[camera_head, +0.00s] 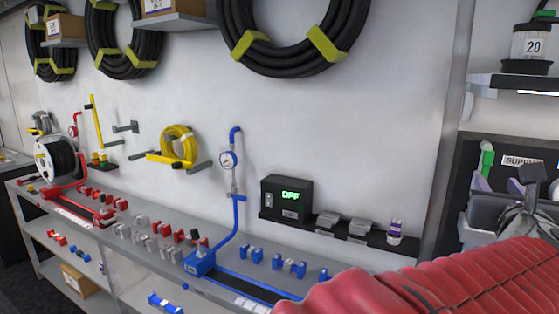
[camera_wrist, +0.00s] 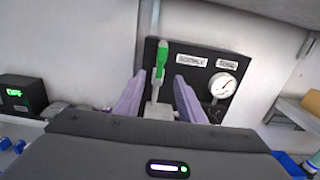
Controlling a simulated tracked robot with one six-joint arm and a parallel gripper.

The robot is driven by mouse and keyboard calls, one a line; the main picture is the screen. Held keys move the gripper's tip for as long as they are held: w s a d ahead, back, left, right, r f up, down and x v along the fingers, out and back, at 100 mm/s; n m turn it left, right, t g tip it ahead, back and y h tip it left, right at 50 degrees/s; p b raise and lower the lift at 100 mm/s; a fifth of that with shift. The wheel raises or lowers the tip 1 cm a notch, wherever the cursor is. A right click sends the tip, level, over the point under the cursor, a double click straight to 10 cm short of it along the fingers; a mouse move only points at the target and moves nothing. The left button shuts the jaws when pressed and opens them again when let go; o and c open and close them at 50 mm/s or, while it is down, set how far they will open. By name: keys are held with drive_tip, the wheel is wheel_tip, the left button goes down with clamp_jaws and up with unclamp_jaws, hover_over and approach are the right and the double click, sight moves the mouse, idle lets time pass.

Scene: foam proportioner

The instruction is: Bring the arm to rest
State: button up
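My gripper (camera_wrist: 158,88) is open, with its two purple fingers apart and nothing held between them. A green-handled lever (camera_wrist: 161,58) stands upright beyond the fingertips and appears between them in the wrist view; I cannot tell the exact distance. The lever is on a black panel (camera_wrist: 204,82) with white labels. My red-sleeved arm reaches across the lower right.
A black box with a green OFF display (camera_head: 287,197) sits on a wall shelf. A gauge (camera_wrist: 223,86) is on the panel. A long bench (camera_head: 215,287) with red, grey and blue fittings runs left. A shelf (camera_head: 515,82) overhangs at the right.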

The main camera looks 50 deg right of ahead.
drive_tip(key=shift+a, duration=0.35)
idle(0.5)
